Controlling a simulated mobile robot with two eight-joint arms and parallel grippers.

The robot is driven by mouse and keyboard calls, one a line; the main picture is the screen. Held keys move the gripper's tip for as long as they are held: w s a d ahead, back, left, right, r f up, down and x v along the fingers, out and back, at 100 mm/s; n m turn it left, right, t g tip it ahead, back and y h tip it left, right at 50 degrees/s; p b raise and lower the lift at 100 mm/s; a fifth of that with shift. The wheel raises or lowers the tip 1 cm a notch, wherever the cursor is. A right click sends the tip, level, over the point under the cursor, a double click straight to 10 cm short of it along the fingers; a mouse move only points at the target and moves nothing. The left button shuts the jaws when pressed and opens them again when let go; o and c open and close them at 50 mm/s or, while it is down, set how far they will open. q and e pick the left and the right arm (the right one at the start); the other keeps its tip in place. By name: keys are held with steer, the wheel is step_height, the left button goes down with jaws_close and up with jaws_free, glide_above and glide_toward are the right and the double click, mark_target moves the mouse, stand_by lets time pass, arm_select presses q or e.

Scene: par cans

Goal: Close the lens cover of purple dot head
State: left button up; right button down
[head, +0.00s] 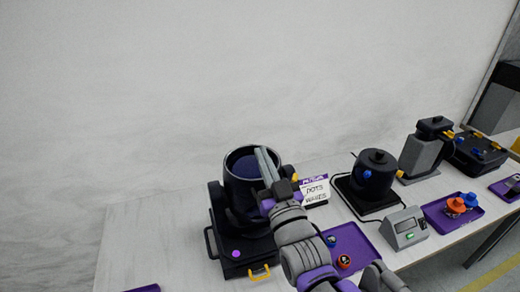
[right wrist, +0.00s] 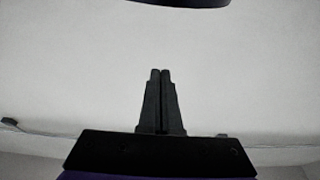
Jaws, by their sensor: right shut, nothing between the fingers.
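The purple dot head is a black, round, open-topped drum (head: 238,191) in a yoke on a black base. A purple dot (head: 236,253) marks the base front. A dark blue-purple lens face (head: 246,167) shows inside its rim, so the opening looks uncovered. I cannot clearly make out the lens cover. My right gripper (head: 264,156) is shut and empty, its grey fingers pointing up across the right side of the rim. Whether they touch it is unclear. The shut fingers (right wrist: 160,78) also show in the right wrist view. My left gripper is not in view.
A labelled card (head: 315,190) stands right of the head. A purple tray (head: 352,245) with small caps lies in front. A black lidded can (head: 374,175), a grey meter box (head: 404,228) and another purple tray (head: 437,217) stand further right. The white wall is behind.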

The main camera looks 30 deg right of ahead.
arm_select(q)
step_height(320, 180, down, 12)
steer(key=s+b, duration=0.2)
steer(key=b, duration=0.8)
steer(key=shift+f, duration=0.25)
arm_select(e)
steer(key=s+a+f+t+h, duration=0.1)
steer(key=s+f+t, duration=0.3)
steer(key=f, duration=0.6)
steer(key=shift+s+t+h, duration=0.2)
steer(key=shift+t+h, duration=0.1)
steer(key=shift+t, duration=0.2)
steer(key=shift+f, duration=0.15)
